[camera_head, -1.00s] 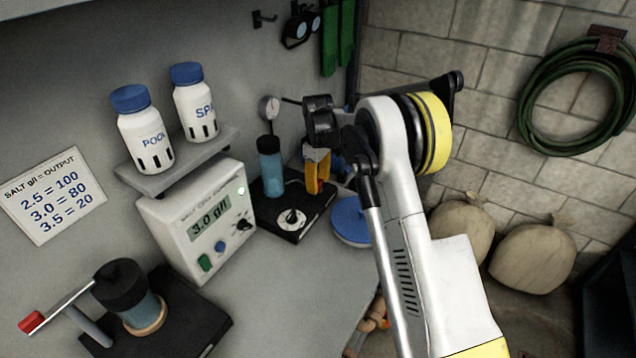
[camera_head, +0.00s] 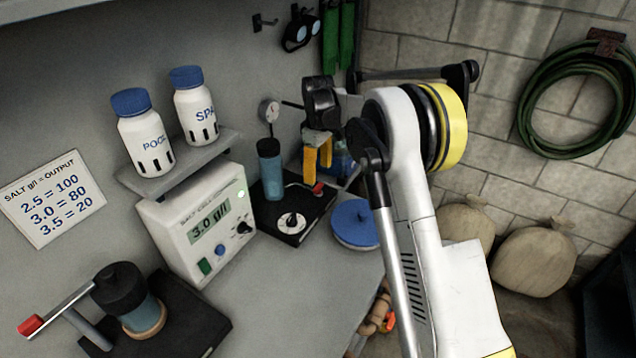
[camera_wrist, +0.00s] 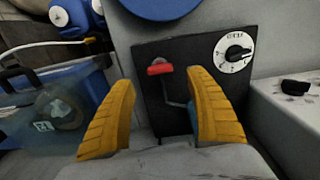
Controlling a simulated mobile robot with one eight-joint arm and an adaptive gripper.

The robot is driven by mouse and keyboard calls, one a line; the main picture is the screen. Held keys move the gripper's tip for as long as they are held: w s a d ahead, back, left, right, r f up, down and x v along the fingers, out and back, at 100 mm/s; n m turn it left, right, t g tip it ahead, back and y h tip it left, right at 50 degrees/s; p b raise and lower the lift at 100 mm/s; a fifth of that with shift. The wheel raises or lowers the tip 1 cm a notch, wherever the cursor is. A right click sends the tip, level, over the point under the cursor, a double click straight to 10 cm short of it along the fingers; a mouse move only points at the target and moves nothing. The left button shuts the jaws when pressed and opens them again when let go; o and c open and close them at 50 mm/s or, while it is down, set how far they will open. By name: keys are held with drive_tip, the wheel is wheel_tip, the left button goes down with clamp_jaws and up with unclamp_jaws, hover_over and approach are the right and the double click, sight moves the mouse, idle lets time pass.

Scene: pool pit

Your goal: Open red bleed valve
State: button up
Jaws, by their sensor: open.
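The red bleed valve handle (camera_wrist: 160,69) lies between my fingertips in the wrist view, on a black base plate (camera_wrist: 150,110). A thin grey rod shows below it. In the head view the small red handle (camera_head: 318,188) shows just below my gripper (camera_head: 318,165). My gripper (camera_wrist: 161,80) is open and empty, with one yellow finger on each side of the handle in the picture. I cannot tell whether either finger touches it. In the head view the fingers point down.
A white dial (camera_head: 291,222) and a blue cylinder (camera_head: 270,170) with a gauge (camera_head: 269,111) stand on the same plate. A blue round lid (camera_head: 355,222) lies to the right. A salt cell controller (camera_head: 205,225) stands to the left. A clear blue-lidded box (camera_wrist: 60,105) is left of my fingers.

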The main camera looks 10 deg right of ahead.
wheel_tip(320, 180, up, 6)
idle(0.4)
drive_tip(key=s+r+m+t+b, duration=0.1)
drive_tip(key=s+r+m+t, duration=0.1)
drive_tip(key=s+r, duration=0.5)
drive_tip(key=s+r+m+t+b, duration=0.15)
drive_tip(key=s+r, duration=0.25)
drive_tip(key=s, duration=0.6)
drive_tip(key=s+f+m+t+b, duration=0.1)
drive_tip(key=s+f, duration=0.3)
drive_tip(key=s, duration=0.6)
drive_tip(key=s+f+m+t, duration=0.2)
drive_tip(key=s+f+m, duration=0.2)
drive_tip(key=s, duration=0.7)
drive_tip(key=shift+f+m+t+b, duration=0.15)
drive_tip(key=shift+m+t+b, duration=0.2)
